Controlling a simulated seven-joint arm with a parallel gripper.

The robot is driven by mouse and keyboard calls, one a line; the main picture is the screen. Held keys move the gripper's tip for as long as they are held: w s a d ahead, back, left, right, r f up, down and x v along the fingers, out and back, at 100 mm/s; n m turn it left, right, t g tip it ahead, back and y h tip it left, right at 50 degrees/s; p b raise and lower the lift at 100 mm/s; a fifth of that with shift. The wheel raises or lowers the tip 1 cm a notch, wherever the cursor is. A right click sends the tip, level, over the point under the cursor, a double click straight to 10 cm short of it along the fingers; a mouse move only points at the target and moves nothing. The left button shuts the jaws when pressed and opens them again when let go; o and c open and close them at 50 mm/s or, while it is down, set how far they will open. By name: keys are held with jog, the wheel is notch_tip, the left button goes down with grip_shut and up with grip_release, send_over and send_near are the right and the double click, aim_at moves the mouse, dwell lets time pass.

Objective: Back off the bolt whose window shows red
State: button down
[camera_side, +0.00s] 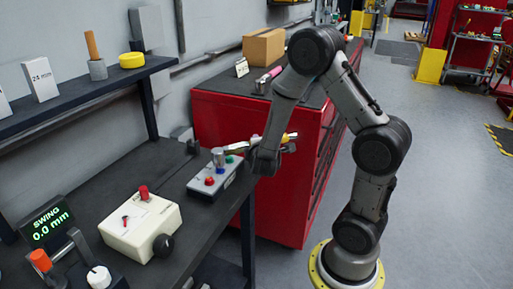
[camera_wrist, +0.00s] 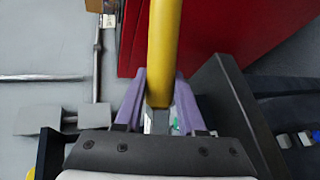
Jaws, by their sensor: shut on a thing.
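My gripper (camera_side: 266,160) hangs beside the bench's right edge, in front of the red cabinet. In the wrist view its two purple fingers (camera_wrist: 159,90) are shut on a yellow-handled tool (camera_wrist: 165,45). The tool (camera_side: 291,138) also shows in the side view, lying roughly level; its working end is not clear. Left of the gripper, a small grey box (camera_side: 214,182) on the bench carries a silver cylinder (camera_side: 218,157) and red, blue and green round parts. I cannot make out any bolt window in either view.
A cream box (camera_side: 140,228) with red and black knobs stands nearer on the bench (camera_side: 120,192). A display (camera_side: 48,221) reads "SWING 0.0 mm". A shelf (camera_side: 75,93) runs along the wall. The red cabinet (camera_side: 245,130) stands behind my gripper, with a cardboard box (camera_side: 264,47) on top.

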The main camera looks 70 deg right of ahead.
jog(key=shift+r, duration=1.5)
jog(key=shift+f, duration=1.8)
jog(key=shift+r, duration=0.1)
